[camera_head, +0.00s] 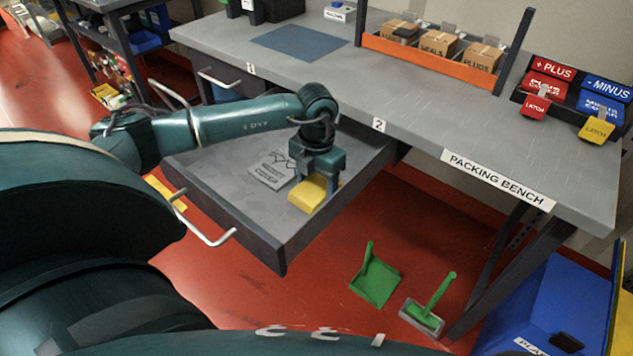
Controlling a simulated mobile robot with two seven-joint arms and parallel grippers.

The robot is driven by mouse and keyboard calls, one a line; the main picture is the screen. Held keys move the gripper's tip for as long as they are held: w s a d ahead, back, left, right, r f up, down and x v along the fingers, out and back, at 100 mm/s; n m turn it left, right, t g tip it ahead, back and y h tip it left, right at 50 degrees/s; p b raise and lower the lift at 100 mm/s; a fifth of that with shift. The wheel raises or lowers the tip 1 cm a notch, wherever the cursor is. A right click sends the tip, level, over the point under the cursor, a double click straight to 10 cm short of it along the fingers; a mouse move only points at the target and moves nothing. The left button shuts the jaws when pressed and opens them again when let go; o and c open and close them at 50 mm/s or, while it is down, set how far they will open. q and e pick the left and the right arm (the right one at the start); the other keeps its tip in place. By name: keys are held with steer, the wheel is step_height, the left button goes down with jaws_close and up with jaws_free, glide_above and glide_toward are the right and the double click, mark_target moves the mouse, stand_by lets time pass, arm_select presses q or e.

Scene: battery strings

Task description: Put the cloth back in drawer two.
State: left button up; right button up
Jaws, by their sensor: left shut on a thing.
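Drawer two (262,238) is pulled out from under the packing bench, below the label 2 (379,125). My left gripper (316,182) reaches down into it from above, near its front right corner. It is shut on a folded yellow cloth (305,197). The cloth is inside the drawer's outline, low and close to the drawer floor; I cannot tell whether it touches it. The gripper's fingertips are partly hidden by its body and the cloth. My right gripper is not in view.
A grey labelled cover (270,171) lies in the drawer left of the cloth. The packing bench (440,130) carries an orange tray (425,60) of boxes and red, blue and yellow labelled parts. A green dustpan (375,282) and brush (432,300) are on the red floor.

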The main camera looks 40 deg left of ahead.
mark_target(317, 186)
arm_select(q)
steer(key=shift+f, duration=0.25)
steer(key=shift+f, duration=0.1)
steer(key=o, duration=1)
step_height(317, 186, up, 12)
steer(key=shift+r, duration=0.1)
